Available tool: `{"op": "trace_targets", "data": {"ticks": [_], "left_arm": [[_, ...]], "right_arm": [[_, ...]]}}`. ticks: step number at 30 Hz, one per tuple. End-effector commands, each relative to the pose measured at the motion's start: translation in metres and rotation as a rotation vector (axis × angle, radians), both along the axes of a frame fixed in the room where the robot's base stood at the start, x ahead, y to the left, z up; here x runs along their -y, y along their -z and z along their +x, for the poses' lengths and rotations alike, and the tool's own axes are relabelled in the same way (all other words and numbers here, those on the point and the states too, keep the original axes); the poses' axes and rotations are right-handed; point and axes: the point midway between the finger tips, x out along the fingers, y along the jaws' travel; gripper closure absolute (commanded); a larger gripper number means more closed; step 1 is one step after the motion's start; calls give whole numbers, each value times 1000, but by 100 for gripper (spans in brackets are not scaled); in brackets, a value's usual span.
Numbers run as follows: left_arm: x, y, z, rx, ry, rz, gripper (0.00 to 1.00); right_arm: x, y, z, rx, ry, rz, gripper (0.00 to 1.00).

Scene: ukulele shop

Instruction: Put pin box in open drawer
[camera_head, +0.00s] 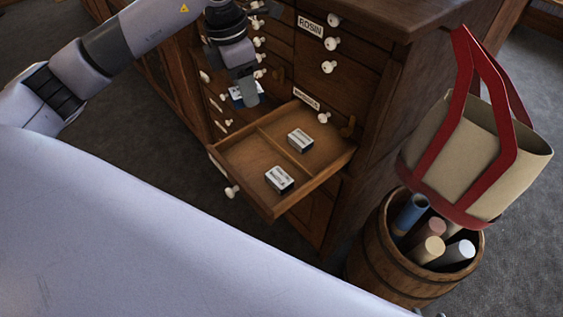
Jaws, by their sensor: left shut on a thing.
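My left gripper (248,95) points downward above the back left part of the open drawer (243,159). It is shut on a small blue and white box, the pin box (236,93), which a finger partly covers. The open drawer has a divider (285,153) running through it. One small white and dark box (300,140) lies in the compartment right of the divider. A similar box (279,180) lies nearer the drawer's front. My right gripper is out of view.
The wooden cabinet (365,60) has several shut drawers with white knobs and a ROSIN label (310,27). A barrel (384,262) of rolled tubes and a beige bag with red straps (445,130) stand at the right.

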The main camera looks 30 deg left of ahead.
Motion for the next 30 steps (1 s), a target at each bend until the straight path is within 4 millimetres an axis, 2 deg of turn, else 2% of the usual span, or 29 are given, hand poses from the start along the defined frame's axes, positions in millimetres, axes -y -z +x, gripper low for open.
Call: {"op": "trace_targets", "data": {"ticks": [1, 9, 13, 16, 20, 30], "left_arm": [[-3, 3, 3, 1, -95, 0, 92], [-18, -3, 12, 0, -540, -1, 92], [-21, -5, 14, -1, -644, -1, 92], [-22, 1, 14, -4, -677, 0, 92], [-23, 27, 13, -8, -683, 2, 92], [-22, 117, 13, -7, -680, 2, 92]], "right_arm": [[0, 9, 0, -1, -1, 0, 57], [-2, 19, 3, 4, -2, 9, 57], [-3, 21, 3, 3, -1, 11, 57], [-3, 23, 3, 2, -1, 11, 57], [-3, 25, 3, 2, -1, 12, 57], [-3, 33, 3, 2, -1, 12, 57]]}}
